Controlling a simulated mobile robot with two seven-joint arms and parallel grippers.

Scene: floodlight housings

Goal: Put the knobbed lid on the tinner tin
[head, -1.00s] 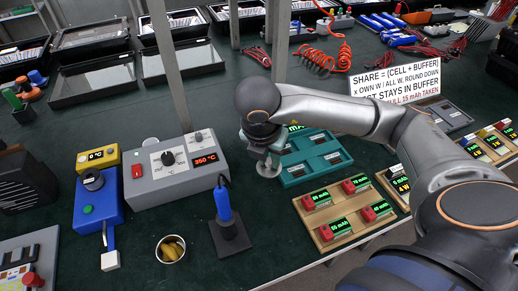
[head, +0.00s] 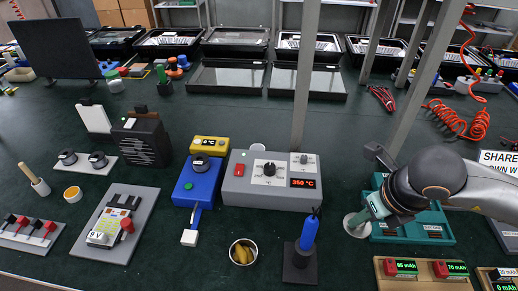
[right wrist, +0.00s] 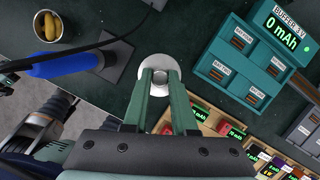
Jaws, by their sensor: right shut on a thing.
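The knobbed lid (head: 356,228) is a pale round disc left of the teal buffer box. My right gripper (head: 368,212) is shut on its knob; in the right wrist view the fingers (right wrist: 160,100) close around the knob, with the lid's disc (right wrist: 170,58) beyond them. I cannot tell whether the lid touches the table. A round metal tin (head: 232,246) with yellow lumps stands left of the iron stand; it also shows in the right wrist view (right wrist: 36,33). A smaller open pot with orange contents (head: 73,193) stands far left. I cannot tell which is the tinner tin. My left gripper is out of view.
A blue-handled iron (head: 308,233) stands upright between the lid and the metal tin. The grey heating station (head: 240,188) is behind, and the teal buffer box (head: 436,220) is right of the lid. Green table is clear left of the metal tin.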

